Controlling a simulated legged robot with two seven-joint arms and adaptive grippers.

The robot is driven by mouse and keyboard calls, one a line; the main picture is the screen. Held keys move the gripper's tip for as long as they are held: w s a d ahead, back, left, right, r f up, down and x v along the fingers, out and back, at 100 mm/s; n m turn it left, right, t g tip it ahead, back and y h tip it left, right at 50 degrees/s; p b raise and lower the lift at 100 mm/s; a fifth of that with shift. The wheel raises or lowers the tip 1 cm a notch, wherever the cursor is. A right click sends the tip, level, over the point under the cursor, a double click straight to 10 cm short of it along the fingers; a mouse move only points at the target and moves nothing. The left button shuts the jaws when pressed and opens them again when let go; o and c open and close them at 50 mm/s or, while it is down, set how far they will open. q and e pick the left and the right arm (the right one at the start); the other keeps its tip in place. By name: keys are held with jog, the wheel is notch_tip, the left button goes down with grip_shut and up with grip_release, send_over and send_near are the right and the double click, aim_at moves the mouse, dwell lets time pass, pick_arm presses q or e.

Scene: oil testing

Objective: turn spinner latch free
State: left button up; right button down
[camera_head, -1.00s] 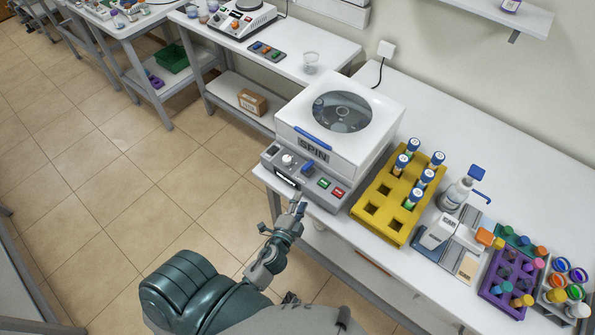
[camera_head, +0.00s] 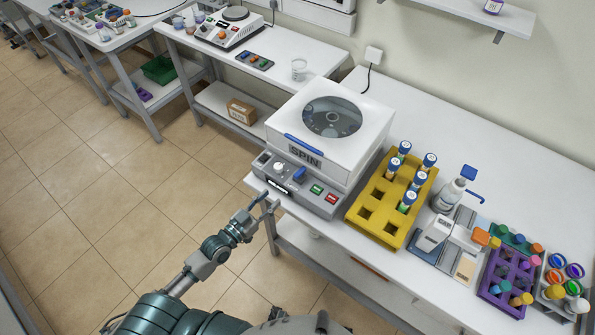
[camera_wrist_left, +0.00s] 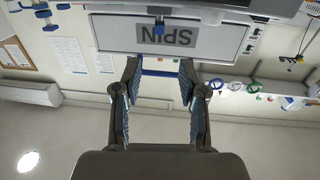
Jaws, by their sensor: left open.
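The white spinner (camera_head: 362,146) stands on the bench with its round-windowed lid down. A blue bar (camera_head: 303,145) runs along the lid's front edge above the SPIN label. A blue latch-like lever (camera_head: 299,174) sits on the grey control panel below. My left gripper (camera_head: 267,203) is open and empty, in front of the panel's lower left corner, apart from the lever. In the left wrist view, the open fingers (camera_wrist_left: 158,80) point at the upside-down SPIN label (camera_wrist_left: 168,35), with a blue part (camera_wrist_left: 160,27) over it. My right gripper is not in view.
A yellow rack (camera_head: 376,225) with several blue-capped tubes stands close to the spinner's right. A dispenser bottle (camera_head: 447,196) and a purple rack (camera_head: 505,275) are further right. The bench's front edge lies beside my left gripper. The floor at left is clear.

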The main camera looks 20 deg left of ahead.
aim_at(295, 176)
pick_arm(q)
jog(key=x, duration=1.5)
jog(key=shift+s+d+f+p, duration=0.1)
jog(key=shift+p, duration=0.25)
grip_shut()
